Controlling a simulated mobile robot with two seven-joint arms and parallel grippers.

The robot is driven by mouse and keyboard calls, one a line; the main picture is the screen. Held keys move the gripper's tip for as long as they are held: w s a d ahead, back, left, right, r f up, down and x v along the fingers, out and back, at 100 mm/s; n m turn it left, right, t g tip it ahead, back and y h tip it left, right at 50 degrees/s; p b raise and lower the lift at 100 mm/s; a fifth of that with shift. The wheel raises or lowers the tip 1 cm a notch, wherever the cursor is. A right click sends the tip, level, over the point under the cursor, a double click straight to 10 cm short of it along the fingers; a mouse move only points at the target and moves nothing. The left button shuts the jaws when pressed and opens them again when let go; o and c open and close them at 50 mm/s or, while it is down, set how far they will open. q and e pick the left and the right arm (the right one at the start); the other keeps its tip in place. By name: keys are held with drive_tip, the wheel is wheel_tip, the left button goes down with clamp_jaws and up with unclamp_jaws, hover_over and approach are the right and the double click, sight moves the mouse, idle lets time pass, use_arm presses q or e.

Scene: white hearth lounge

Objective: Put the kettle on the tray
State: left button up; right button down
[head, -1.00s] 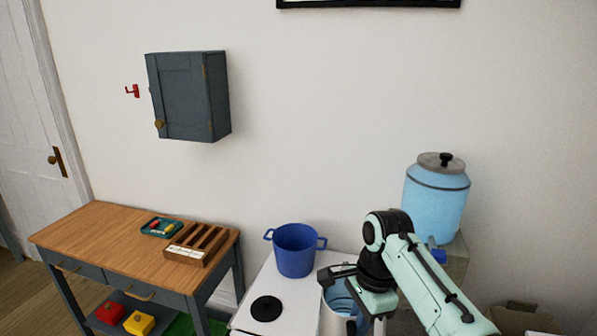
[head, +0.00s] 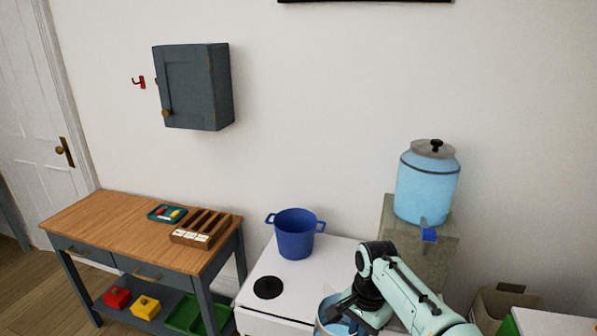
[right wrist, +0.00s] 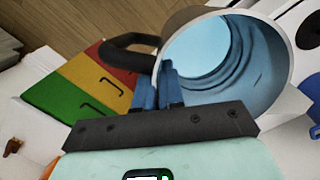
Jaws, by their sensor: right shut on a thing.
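A green tray (head: 187,313) is on the table's lower shelf. A small teal tray (head: 155,213) with coloured pieces is on the table top. My left gripper is not seen.
A white stove (head: 262,312) carries a blue pot (head: 295,236) and a black disc (head: 268,287). A blue drink dispenser (head: 427,186) stands on a grey stand at right. The wooden table (head: 110,225) has free top at left; a slotted box (head: 190,238) sits at its right.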

drive_tip(key=s+d+f+n, duration=0.1)
drive_tip(key=f+n, duration=0.3)
drive_tip(key=f, duration=0.5)
drive_tip(key=s+d+f+n, duration=0.1)
drive_tip(key=d+f+n, duration=0.2)
drive_tip(key=f, duration=0.6)
drive_tip(key=n, duration=0.2)
drive_tip(key=shift+s+d+f+n+g+h, duration=0.2)
drive_tip(key=shift+s+f+n+g+h, duration=0.1)
drive_tip(key=shift+s+g+h, duration=0.1)
drive_tip(key=shift+r, duration=0.1)
